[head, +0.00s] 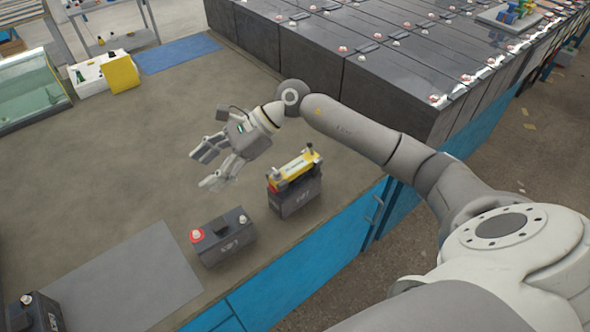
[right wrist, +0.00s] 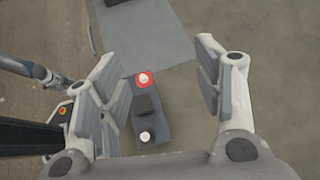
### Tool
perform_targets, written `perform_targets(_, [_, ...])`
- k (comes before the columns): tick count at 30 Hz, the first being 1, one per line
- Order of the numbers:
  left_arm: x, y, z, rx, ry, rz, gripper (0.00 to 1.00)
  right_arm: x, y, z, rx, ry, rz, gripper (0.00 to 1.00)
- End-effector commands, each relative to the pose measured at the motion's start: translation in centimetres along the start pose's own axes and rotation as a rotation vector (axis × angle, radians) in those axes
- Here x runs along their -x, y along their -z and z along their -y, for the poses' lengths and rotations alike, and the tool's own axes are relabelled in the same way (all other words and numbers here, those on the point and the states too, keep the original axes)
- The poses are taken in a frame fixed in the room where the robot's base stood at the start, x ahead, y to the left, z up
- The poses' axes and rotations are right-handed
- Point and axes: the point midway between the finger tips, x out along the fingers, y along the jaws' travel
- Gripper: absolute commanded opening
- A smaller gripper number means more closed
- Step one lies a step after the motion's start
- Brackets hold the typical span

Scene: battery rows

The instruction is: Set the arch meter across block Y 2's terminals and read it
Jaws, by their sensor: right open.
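The yellow arch meter (head: 293,170) sits across the top of a dark block (head: 296,198) near the blue front edge. Another dark block (head: 225,240), with a red-ringed terminal and a plain one, stands in front and to the left, its top bare. In the right wrist view this bare block (right wrist: 150,118) shows below and between my fingers. The block labels are too small to read surely. My right gripper (head: 210,168) is open and empty, above the bench, behind the bare block and left of the meter. My left gripper is out of view.
A third dark block (head: 36,312) stands at the lower left beside a grey mat (head: 110,285). Large dark battery rows (head: 350,60) fill the back right. A glass tank (head: 38,92), a white and yellow box (head: 122,74) and a blue mat (head: 178,53) lie far left. The middle bench is clear.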

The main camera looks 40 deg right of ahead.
Motion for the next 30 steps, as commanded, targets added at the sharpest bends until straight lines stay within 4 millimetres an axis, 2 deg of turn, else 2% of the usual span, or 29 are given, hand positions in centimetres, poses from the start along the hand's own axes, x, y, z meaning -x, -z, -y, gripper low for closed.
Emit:
perform_targets(1, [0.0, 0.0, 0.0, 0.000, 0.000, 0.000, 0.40, 1.8, 2.1, 0.8, 0.058, -0.018, -0.121, 0.61])
perform_targets(3, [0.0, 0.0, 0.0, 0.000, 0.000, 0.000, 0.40, 4.6, 5.2, 1.5, 0.121, -0.057, -0.285, 0.61])
perform_targets(6, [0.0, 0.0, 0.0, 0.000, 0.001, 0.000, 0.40, 9.1, 8.8, 2.2, 0.170, -0.116, -0.494, 0.61])
perform_targets(9, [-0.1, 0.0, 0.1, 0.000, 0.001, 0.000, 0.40, 13.4, 11.3, 2.5, 0.183, -0.168, -0.655, 0.61])
perform_targets(13, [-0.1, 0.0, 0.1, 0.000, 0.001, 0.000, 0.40, 17.1, 12.9, 2.5, 0.177, -0.216, -0.776, 0.61])
perform_targets(15, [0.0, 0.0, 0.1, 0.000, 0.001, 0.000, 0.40, 18.0, 13.3, 2.4, 0.172, -0.230, -0.805, 0.61])
perform_targets(17, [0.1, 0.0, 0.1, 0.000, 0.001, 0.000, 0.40, 18.0, 13.8, 2.2, 0.170, -0.237, -0.816, 0.61])
perform_targets(24, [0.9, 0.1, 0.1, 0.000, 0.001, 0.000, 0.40, 15.5, 16.4, 1.6, 0.169, -0.240, -0.815, 0.61])
perform_targets(30, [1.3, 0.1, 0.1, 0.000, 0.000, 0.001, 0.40, 14.4, 17.4, 1.4, 0.170, -0.238, -0.814, 0.61])
